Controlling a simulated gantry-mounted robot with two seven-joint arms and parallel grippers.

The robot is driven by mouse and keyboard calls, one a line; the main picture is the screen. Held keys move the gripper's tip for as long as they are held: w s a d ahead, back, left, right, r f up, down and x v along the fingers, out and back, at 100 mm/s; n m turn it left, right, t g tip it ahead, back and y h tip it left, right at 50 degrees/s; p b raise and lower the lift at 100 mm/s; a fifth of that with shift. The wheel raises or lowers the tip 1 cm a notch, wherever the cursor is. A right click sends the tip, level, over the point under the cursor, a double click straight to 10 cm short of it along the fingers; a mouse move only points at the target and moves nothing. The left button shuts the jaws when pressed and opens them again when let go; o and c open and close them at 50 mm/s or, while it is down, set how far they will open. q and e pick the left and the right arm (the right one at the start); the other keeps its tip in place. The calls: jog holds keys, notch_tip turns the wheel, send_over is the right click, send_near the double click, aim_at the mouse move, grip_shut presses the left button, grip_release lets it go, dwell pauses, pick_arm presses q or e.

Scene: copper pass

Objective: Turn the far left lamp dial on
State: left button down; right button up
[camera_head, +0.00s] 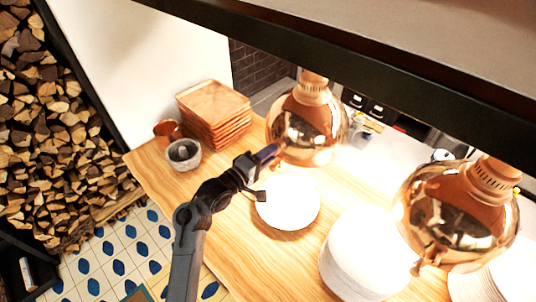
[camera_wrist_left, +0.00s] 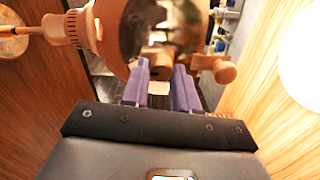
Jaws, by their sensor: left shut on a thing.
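The far left lamp (camera_head: 305,128) is a shiny copper globe hanging above the wooden counter. It also fills the top middle of the left wrist view (camera_wrist_left: 135,32). Its dial (camera_wrist_left: 215,68) is a small copper knob on the side of the globe. My left gripper (camera_head: 270,154) is at the globe's lower left side in the head view. In the left wrist view its purple fingers (camera_wrist_left: 162,84) are shut on the dial, which shows between and beside them. The dial's exact turn is hard to tell. My right gripper is in neither view.
A second copper lamp (camera_head: 458,215) hangs at the right. A white plate (camera_head: 288,205) lies below my gripper, with a plate stack (camera_head: 350,262) beside it. Wooden trays (camera_head: 215,105), a copper cup (camera_head: 166,129) and a grey bowl (camera_head: 184,154) stand behind. A dark beam (camera_head: 350,62) crosses above.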

pick_arm(q)
jog(key=c, duration=0.9)
grip_release()
jog(key=shift+o, duration=0.2)
jog(key=b+v, duration=0.2)
jog(key=v, duration=0.9)
jog(key=shift+b, duration=0.35)
jog(key=shift+f, duration=0.1)
jog(key=shift+d+f, duration=0.1)
